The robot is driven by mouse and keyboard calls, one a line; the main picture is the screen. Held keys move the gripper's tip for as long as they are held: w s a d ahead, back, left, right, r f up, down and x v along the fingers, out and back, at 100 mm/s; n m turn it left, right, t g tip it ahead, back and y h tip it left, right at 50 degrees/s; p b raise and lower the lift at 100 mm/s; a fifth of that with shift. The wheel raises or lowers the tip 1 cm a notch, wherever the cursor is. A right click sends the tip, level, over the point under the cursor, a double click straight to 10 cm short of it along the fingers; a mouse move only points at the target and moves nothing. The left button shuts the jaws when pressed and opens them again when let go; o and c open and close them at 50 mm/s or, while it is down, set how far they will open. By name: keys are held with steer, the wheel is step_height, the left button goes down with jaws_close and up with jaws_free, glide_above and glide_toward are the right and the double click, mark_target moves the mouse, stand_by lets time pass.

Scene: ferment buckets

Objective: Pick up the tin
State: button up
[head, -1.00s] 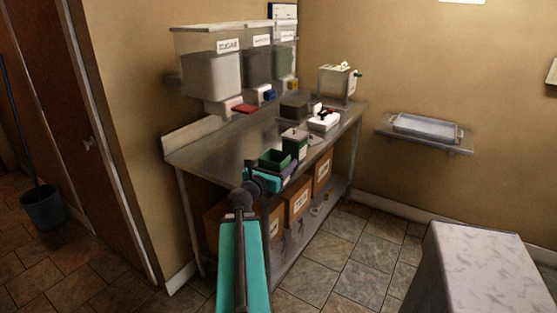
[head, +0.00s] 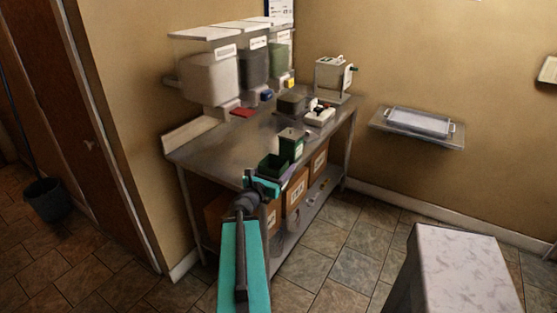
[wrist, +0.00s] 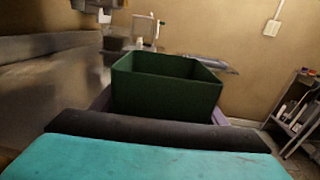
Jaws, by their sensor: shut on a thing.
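An open-topped dark green tin (head: 273,165) shows at the front edge of the metal bench in the head view. I cannot tell whether the tin's base is clear of the bench top. A second green tin (head: 291,147) with a pale top stands just behind it on the bench.
Cardboard boxes (head: 296,190) sit below. A pale-topped table (head: 462,270) stands at right.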

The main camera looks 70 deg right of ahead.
mark_target(281, 171)
steer(key=shift+s+a+r+p, duration=0.25)
steer(key=shift+a+r+p, duration=0.1)
steer(key=shift+p, duration=1.35)
steer(key=s+a+p, duration=0.1)
steer(key=p, duration=0.4)
steer(key=shift+a, duration=0.1)
steer(key=shift+a+p, duration=0.1)
steer(key=shift+p, duration=0.2)
steer(key=shift+s+a+f+p, duration=0.15)
steer(key=shift+a+p, duration=0.15)
steer(key=shift+p, duration=0.5)
